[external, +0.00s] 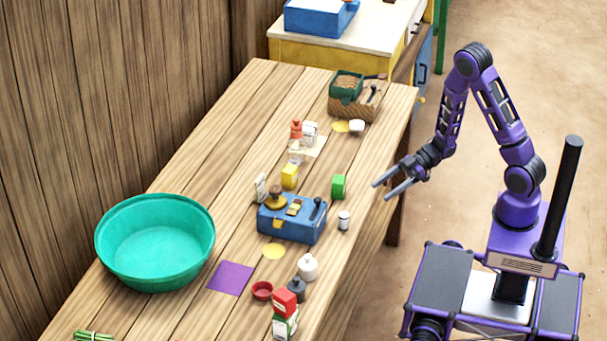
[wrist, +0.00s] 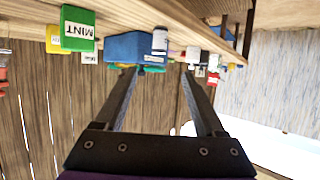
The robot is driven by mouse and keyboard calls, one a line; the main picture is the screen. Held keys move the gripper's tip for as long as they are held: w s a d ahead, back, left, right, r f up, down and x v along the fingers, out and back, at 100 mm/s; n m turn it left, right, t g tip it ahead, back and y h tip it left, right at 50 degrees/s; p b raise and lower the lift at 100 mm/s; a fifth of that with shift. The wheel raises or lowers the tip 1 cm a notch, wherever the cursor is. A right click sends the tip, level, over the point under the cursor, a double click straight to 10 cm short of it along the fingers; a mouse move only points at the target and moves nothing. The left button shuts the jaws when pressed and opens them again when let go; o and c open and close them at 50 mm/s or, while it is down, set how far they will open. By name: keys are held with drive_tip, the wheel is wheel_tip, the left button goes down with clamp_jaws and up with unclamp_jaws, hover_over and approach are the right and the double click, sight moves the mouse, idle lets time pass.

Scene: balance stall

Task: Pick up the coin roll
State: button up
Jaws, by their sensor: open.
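A small pale cylinder with a dark end, which looks like the coin roll (external: 344,220), stands upright on the wooden table just right of the blue balance box. In the wrist view, which is upside down, the coin roll (wrist: 160,42) shows at the top, beyond the fingertips and beside the blue box. My gripper (external: 381,191) is open and empty, off the table's right edge, above and to the right of the coin roll. Its two fingers (wrist: 160,70) are spread apart with nothing between them.
The blue balance box (external: 291,218) and a green box (external: 338,187), marked MINT in the wrist view (wrist: 77,28), stand close by. A white jar (external: 308,267) is nearer the front. A teal basin (external: 155,242) fills the left side.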

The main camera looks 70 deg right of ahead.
sight(343, 217)
drive_tip(key=b+x, duration=0.1)
drive_tip(key=x, duration=1.4)
drive_tip(key=shift+w+f, duration=0.15)
clamp_jaws()
